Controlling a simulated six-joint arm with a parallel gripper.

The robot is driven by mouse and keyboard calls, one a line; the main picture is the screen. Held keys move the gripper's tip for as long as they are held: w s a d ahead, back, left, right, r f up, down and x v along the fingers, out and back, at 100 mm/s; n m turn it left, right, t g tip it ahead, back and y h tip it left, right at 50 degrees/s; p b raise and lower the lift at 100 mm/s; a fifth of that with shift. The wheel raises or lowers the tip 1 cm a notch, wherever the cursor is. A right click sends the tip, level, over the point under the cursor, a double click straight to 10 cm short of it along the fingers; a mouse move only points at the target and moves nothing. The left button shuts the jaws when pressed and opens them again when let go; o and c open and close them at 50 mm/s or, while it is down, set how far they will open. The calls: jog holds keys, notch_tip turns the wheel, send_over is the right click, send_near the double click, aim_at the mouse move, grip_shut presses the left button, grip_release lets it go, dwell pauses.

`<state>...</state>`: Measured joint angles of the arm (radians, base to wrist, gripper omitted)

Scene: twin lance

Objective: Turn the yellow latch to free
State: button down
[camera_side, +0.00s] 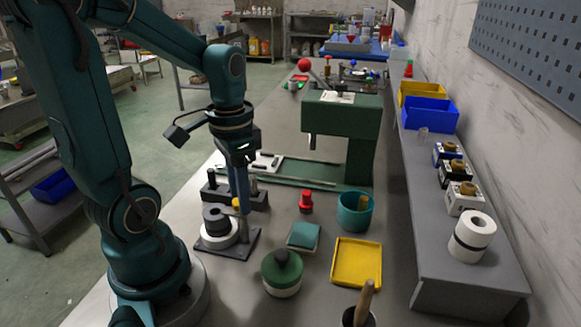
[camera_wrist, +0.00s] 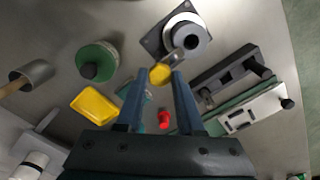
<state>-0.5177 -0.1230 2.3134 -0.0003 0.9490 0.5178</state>
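The yellow latch (camera_wrist: 160,74) has a rounded yellow end on a short arm that reaches to a dark cylinder (camera_wrist: 186,40) on a pale round body and a dark square plate (camera_side: 227,243). In the side view the yellow end (camera_side: 236,203) shows just beside my fingers, right of the dark cylinder (camera_side: 215,220). My gripper (camera_wrist: 161,72) points down with its two blue fingers apart, one on each side of the yellow end. The gaps look very small, and I cannot tell whether either finger touches it. The fingers partly hide the latch in the side view.
A dark slotted block (camera_side: 235,195) stands close behind the plate. A green press (camera_side: 345,130), red knob (camera_side: 306,202), teal cup (camera_side: 354,213), yellow tray (camera_side: 356,263) and green-topped round pot (camera_side: 281,275) stand to the right. Bare bench lies in front of the plate.

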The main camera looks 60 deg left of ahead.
jog(key=shift+n, duration=0.4)
jog(key=n, duration=0.8)
jog(key=shift+n, duration=0.3)
jog(key=n, duration=0.8)
jog(key=shift+n, duration=0.4)
jog(key=c, duration=0.5)
grip_release()
